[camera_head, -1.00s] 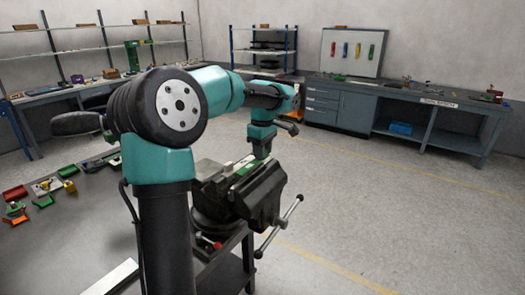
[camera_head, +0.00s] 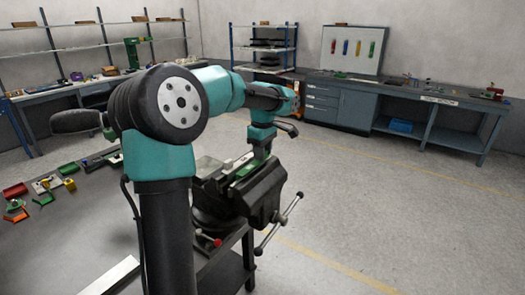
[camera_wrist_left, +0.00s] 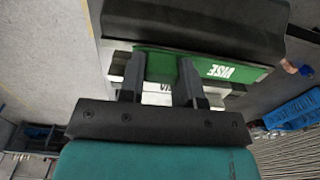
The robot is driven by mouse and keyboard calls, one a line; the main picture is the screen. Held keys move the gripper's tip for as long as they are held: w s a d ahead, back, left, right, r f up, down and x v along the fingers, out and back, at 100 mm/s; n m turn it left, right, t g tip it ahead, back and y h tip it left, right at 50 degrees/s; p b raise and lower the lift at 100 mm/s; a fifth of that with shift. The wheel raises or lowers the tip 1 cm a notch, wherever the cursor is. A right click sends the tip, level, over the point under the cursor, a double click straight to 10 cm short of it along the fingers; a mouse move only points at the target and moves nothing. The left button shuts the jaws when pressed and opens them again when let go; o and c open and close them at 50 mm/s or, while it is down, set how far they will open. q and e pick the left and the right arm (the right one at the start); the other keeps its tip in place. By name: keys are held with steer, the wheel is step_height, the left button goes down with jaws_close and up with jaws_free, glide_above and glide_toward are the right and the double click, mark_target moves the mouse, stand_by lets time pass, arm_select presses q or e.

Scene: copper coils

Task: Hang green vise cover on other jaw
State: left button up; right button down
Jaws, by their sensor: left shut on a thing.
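The green vise cover (camera_wrist_left: 222,68) is a narrow green strip with white lettering in the left wrist view. It lies along a dark vise jaw and also shows as a small green patch in the head view (camera_head: 247,168). My left gripper (camera_wrist_left: 160,72) is shut on the green cover; its two dark fingers stand at the left part of the strip. In the head view my left gripper (camera_head: 259,152) points down at the top of the dark vise (camera_head: 258,194). How the cover sits on the jaw is partly hidden. My right gripper is not in view.
The vise stands at the edge of a grey table (camera_head: 95,225), with its handle (camera_head: 277,222) sticking out to the right. Several small coloured parts lie at the table's left. A workbench (camera_head: 400,95) stands at the back right, with open floor before it.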

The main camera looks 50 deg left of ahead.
arm_select(q)
steer(key=shift+f, duration=0.65)
stand_by(1.6)
steer(key=o, duration=1)
steer(key=shift+r, duration=4)
